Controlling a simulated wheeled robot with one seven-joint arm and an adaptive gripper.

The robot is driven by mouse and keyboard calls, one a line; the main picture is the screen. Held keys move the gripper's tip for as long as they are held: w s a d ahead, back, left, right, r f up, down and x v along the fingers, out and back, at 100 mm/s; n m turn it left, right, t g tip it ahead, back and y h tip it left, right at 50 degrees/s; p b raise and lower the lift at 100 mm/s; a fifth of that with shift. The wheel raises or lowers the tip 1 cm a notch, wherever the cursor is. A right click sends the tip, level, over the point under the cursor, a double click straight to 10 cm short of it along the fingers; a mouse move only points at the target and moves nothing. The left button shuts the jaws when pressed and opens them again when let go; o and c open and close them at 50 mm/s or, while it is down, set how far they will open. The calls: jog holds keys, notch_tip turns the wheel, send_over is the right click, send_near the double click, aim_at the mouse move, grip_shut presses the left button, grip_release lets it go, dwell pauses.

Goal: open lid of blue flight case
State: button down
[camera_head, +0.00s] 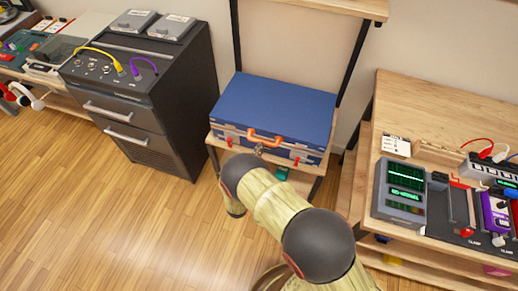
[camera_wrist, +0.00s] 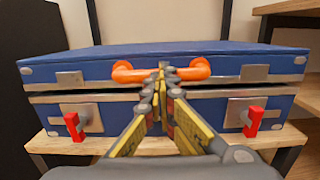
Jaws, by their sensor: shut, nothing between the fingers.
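The blue flight case (camera_head: 273,108) lies flat on a wooden shelf, with silver edges and an orange handle (camera_head: 264,138) on its front. In the wrist view its front (camera_wrist: 210,105) fills the middle, with the orange handle (camera_wrist: 125,72) at the lid's front edge. Two red latches (camera_wrist: 73,126) (camera_wrist: 252,122) hang on the lower half, left and right. A thin dark gap runs between lid and base; the lid looks down or nearly so. My gripper (camera_wrist: 162,78) is shut and empty, its fingertips at the handle's middle. I cannot tell whether they touch it.
A dark cabinet (camera_head: 140,85) with drawers and a mixer-like top stands left of the case. A wooden desk (camera_head: 400,100) with electronic gear (camera_head: 402,190) stands at the right. A shelf board (camera_head: 335,8) is above the case. The wooden floor (camera_head: 120,220) at front left is clear.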

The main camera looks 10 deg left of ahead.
jog(key=w+r+g+p, duration=0.3)
jog(key=w+r+p, duration=0.1)
jog(key=r+p, duration=0.6)
jog(key=w+r+g+p, duration=0.35)
jog(key=r+p, duration=0.45)
jog(key=r, duration=0.4)
jog(key=w+d+r+p, duration=0.1)
jog(key=w+r+p, duration=0.2)
jog(key=w+r, duration=0.3)
jog(key=w+d+r+g+p, duration=0.1)
jog(key=w+r+p, duration=0.2)
jog(key=w, duration=1)
jog(key=shift+r, duration=1.85)
jog(key=shift+d+g, duration=0.1)
jog(key=shift+g, duration=0.15)
